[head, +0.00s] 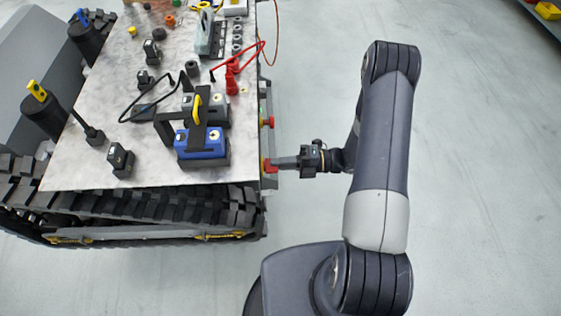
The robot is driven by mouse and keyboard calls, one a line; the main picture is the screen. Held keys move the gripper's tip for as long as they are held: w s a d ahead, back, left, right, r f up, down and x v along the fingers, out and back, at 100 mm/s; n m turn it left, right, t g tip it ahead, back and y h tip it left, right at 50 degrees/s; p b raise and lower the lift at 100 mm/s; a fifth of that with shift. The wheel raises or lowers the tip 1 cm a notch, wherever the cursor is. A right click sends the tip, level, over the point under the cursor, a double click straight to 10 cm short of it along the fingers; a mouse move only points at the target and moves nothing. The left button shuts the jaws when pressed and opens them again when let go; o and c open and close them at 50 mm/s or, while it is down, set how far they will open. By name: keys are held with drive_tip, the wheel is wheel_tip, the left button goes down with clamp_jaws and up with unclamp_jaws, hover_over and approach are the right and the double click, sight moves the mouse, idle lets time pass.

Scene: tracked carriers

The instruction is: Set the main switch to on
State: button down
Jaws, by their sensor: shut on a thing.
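On the right side edge of the tracked carrier are two red knobs with some yellow at them. The nearer red knob (267,166) is at the tips of my gripper (276,163). My gripper reaches in from the right, level, and its fingers are shut on this knob, which they partly hide. The farther red knob (267,122) stands free a little beyond. No label shows which one is the main switch, and the knob's turned position is too small to tell.
The carrier's pale top (75,165) holds a blue box (203,143) with a yellow handle, a red cable (247,60), black plugs and several small parts. Dark tracks (140,215) run along its near side. The grey floor (480,170) on the right is clear.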

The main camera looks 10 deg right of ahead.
idle(0.3)
drive_tip(key=c, duration=1.5)
unclamp_jaws()
drive_tip(key=d, duration=0.5)
drive_tip(key=d+b, duration=0.1)
drive_tip(key=d, duration=0.4)
drive_tip(key=shift+s+d, duration=0.2)
drive_tip(key=shift+d, duration=0.2)
drive_tip(key=a, duration=0.5)
drive_tip(key=a+p, duration=0.1)
drive_tip(key=a, duration=0.4)
drive_tip(key=shift+w+a, duration=0.2)
drive_tip(key=shift+a, duration=0.2)
